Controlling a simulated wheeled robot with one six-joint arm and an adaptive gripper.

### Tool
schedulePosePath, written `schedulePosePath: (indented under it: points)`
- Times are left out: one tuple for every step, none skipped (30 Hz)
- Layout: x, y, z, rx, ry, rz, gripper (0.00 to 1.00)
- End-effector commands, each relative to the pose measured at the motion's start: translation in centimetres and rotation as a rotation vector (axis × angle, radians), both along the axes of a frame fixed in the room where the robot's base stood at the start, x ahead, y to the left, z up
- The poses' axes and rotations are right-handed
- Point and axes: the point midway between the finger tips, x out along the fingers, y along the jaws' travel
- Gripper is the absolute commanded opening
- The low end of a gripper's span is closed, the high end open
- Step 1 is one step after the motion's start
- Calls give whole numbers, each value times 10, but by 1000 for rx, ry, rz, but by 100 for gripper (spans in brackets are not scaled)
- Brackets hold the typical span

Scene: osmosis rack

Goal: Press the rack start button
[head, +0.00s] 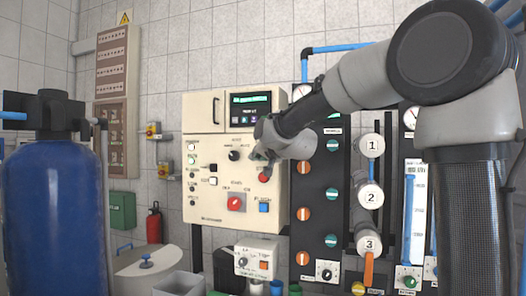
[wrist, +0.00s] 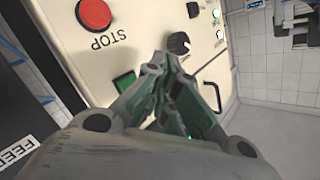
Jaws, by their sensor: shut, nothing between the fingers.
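The cream control panel (head: 205,115) is on the rack in the head view. In the wrist view, which is turned upside down, a green square button (wrist: 125,82) sits near the red STOP button (wrist: 93,13); I take it as the start button, though its label is hidden. My gripper (head: 261,150) is in front of the panel and covers that spot in the head view. In the wrist view my gripper (wrist: 169,66) is shut and empty, its tips just beside the green button, towards the black knob (wrist: 179,43). I cannot tell whether it touches the panel.
The red stop button (head: 264,177) is just below my gripper. A lit display (head: 250,100) is above it. A red rotary switch (head: 235,203) and blue FLUSH button (head: 264,207) are lower. Blue tank (head: 50,200) stands left; numbered white housings (head: 371,195) stand right.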

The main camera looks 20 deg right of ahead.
Motion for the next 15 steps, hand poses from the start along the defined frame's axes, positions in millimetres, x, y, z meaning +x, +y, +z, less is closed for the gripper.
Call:
schedulePosePath:
  points:
    - [-4, 2, 1, 2, -2, -2, 0]
    - [-7, 3, 1, 2, -2, -3, 0]
    - [-10, 5, 1, 3, -3, -3, 0]
    - [-12, 7, 1, 2, -3, -3, 0]
    - [-14, 8, 1, 2, -2, -2, 0]
    - [-16, 10, 1, 1, -1, -1, 0]
    - [-17, 11, 0, 2, -1, 0, 0]
    - [-18, 12, 0, 1, 0, 1, 0]
    - [-18, 13, 0, 1, 0, 1, 0]
    - [-19, 13, 0, 0, -1, 1, 0]
    - [-19, 13, 0, 0, -1, 1, 0]
    - [-19, 13, 0, 0, -1, 1, 0]
    - [-19, 13, 0, 0, -1, 1, 0]
    - [-19, 13, 0, 0, -1, 1, 0]
    - [-19, 13, 0, 0, -1, 1, 0]
